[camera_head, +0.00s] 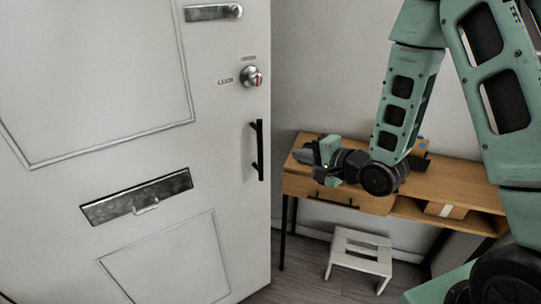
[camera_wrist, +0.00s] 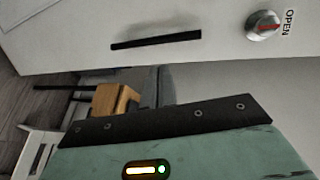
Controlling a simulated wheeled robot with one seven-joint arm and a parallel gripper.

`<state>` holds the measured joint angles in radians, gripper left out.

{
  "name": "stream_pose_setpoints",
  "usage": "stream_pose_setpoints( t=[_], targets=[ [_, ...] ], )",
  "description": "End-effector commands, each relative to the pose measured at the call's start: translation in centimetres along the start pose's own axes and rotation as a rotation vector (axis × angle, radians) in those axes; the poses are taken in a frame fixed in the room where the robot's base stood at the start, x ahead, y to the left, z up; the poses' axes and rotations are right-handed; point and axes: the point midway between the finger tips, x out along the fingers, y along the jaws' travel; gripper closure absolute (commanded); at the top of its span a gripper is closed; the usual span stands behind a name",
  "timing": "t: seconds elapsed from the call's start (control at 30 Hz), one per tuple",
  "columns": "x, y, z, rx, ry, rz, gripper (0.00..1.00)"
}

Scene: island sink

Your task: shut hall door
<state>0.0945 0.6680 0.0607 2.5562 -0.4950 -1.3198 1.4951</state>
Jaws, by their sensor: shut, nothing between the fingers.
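The white panelled hall door (camera_head: 60,190) fills the left of the head view and stands open, with its free edge in front of a wall and a desk. It has a black bar handle (camera_head: 260,150), a round silver lock knob (camera_head: 251,77) and a metal letter slot (camera_head: 137,197). My gripper (camera_head: 304,155) is shut and empty, to the right of the door edge and apart from the handle in the picture. In the wrist view the door (camera_wrist: 70,40) crosses the top, with its handle (camera_wrist: 155,40) and knob (camera_wrist: 264,26). The fingertips are not clear there.
A wooden desk (camera_head: 450,185) stands against the wall below my arm. A small white stool (camera_head: 360,255) stands on the grey floor (camera_head: 305,285) in front of it. A box (camera_head: 446,210) sits on the desk's open shelf.

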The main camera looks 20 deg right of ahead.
Motion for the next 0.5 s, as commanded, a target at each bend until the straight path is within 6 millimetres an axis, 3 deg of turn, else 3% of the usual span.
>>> stream_pose_setpoints(
  t=[0.5],
  targets=[
    [2.7, 0.4, 0.1, -0.002, 0.000, -0.004, 1.00]
  ],
)
